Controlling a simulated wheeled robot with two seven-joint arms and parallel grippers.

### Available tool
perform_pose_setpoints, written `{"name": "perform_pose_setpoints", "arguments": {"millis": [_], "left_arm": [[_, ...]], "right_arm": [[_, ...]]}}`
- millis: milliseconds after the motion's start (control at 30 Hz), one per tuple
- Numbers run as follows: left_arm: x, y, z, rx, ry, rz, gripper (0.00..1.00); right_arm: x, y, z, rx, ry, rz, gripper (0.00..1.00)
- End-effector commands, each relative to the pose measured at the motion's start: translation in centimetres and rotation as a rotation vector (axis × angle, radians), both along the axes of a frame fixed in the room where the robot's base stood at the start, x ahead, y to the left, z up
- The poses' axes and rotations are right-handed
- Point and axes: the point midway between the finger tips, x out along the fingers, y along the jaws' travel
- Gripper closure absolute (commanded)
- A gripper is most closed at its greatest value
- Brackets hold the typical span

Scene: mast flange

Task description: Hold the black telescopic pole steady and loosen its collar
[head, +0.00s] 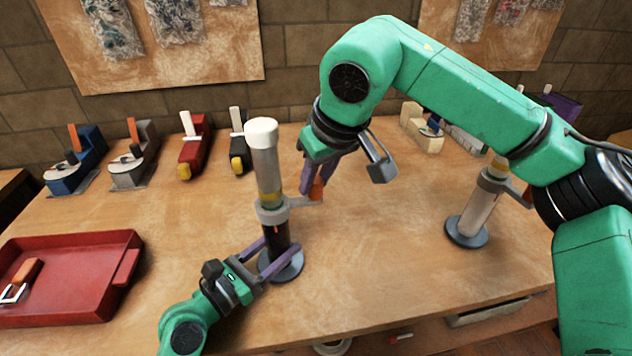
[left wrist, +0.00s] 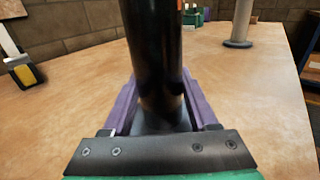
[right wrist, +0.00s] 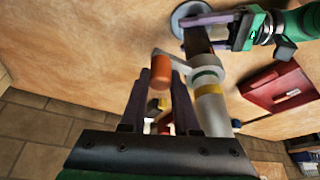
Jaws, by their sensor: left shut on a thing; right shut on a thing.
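The black telescopic pole (head: 277,234) stands upright on a round grey base (head: 281,266). Its upper tube (head: 265,165) is pale, with a yellow band and a white cap. The grey collar (head: 271,210) joins the two tubes. A lever runs from it to the right and ends in an orange knob (head: 316,190). My left gripper (head: 280,250) is shut on the black lower tube just above the base; the tube fills the left wrist view (left wrist: 153,55). My right gripper (head: 318,178) is shut on the orange knob, which also shows between its fingertips in the right wrist view (right wrist: 161,69).
A second, pale pole (head: 475,212) with its own collar stands at the right, beneath my right arm. A red tray (head: 75,280) lies at the left. Several toggle-clamp-like tools, including a red one (head: 195,146), line the back by the brick wall. The table's middle right is clear.

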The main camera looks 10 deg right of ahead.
Motion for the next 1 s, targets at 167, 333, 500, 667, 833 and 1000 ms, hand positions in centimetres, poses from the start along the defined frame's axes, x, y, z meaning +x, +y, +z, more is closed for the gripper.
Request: {"name": "perform_pose_setpoints", "arguments": {"millis": [167, 333, 500, 667, 833, 1000], "left_arm": [[0.03, 0.05, -0.02, 0.001, 0.000, 0.001, 1.00], [0.03, 0.06, -0.03, 0.001, 0.000, 0.001, 1.00], [0.03, 0.06, -0.03, 0.001, 0.000, 0.001, 1.00], [0.03, 0.08, -0.03, 0.001, 0.000, 0.002, 1.00], [0.02, 0.05, -0.03, 0.001, 0.001, 0.001, 1.00], [0.02, 0.04, -0.02, 0.001, 0.001, 0.001, 1.00]], "right_arm": [[0.29, -0.05, 0.08, 0.001, -0.002, 0.031, 1.00], [0.34, -0.06, 0.07, -0.001, -0.003, 0.040, 1.00], [0.34, -0.06, 0.07, 0.000, -0.002, 0.040, 1.00], [0.34, -0.06, 0.07, 0.000, -0.002, 0.040, 0.40], [0.32, -0.03, 0.04, -0.001, -0.001, 0.040, 0.40], [0.24, -0.05, 0.25, -0.001, -0.001, 0.040, 0.40]]}}
